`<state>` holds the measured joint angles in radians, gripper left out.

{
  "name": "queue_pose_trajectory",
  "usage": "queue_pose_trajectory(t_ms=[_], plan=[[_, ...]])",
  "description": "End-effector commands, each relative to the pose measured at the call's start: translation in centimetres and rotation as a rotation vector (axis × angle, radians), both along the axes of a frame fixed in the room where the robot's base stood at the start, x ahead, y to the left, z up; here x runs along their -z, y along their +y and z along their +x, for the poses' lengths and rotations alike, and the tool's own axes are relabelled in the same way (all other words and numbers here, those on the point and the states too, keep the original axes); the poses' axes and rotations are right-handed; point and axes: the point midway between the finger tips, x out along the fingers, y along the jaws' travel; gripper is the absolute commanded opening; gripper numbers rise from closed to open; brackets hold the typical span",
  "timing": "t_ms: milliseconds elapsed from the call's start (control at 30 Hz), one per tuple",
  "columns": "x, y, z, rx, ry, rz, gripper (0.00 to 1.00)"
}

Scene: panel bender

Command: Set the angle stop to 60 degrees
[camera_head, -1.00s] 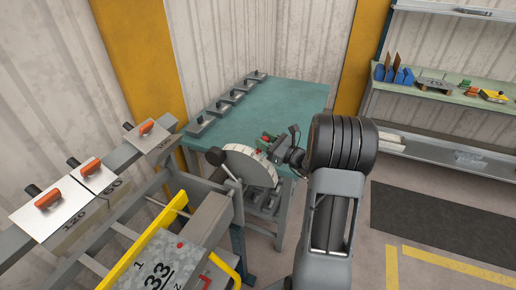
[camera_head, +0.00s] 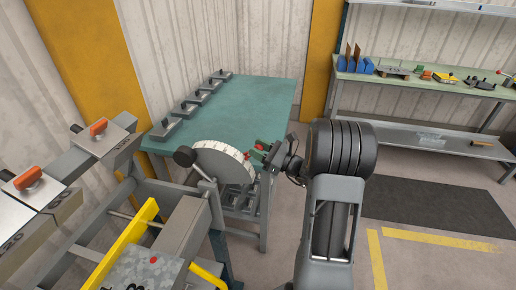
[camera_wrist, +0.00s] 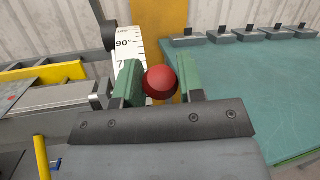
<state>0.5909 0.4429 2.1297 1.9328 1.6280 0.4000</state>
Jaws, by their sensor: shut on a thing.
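The angle stop's white dial (camera_head: 222,160) stands on the bender's near side, left of my gripper, with a black ball-ended lever (camera_head: 185,157) across its left side. In the wrist view its graduated rim (camera_wrist: 127,45) shows a 90° mark, and below it a mark starting with 7, partly covered by a finger. My gripper (camera_head: 260,149) is at the dial's right edge. In the wrist view the green fingers of my gripper (camera_wrist: 160,84) are closed on a round red knob (camera_wrist: 161,80). The 60 mark and any pointer cannot be made out.
A green-topped table (camera_head: 250,105) with several grey blocks stands behind the dial. The bender's frame with a yellow bar (camera_head: 120,245) and orange-handled plates (camera_head: 98,130) is at left. A shelf bench (camera_head: 430,85) stands at the back right. Floor at right is open.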

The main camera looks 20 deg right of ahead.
Motion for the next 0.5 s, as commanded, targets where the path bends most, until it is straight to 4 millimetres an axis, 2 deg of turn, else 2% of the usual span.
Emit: queue_pose_trajectory(t_ms=[267, 300, 500], plan=[[0.20, -0.08, -0.01, 0.003, 0.006, -0.001, 0.00], [0.20, -0.08, -0.01, 0.003, 0.006, -0.001, 0.37], [0.14, -0.06, -0.01, 0.002, 0.004, 0.000, 0.56]])
